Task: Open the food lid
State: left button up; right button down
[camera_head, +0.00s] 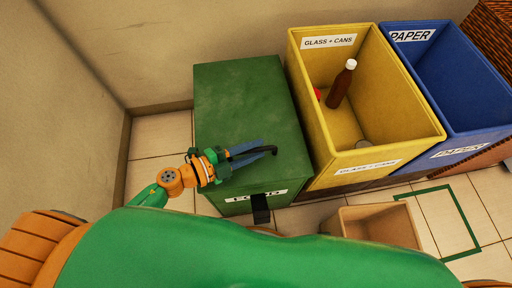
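The green food bin (245,95) stands against the wall left of the yellow bin, with its flat lid closed. A black tab (260,209) hangs at the front beside the label. My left gripper (268,149) is over the front part of the lid, pointing right. Its blue-grey fingers look a little apart, with nothing seen between them. I cannot tell if they touch the lid. My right gripper is not in view.
A yellow glass and cans bin (317,130) holds a brown bottle (342,84) and a red item (318,94). A blue paper bin (470,125) is further right. An open tan box (350,214) stands on the tiled floor in front. Walls close off the left and back.

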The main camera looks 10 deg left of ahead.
pick_arm(q)
jog(key=shift+w+d, duration=0.1)
jog(key=shift+d, duration=0.05)
grip_shut()
dwell(1.4)
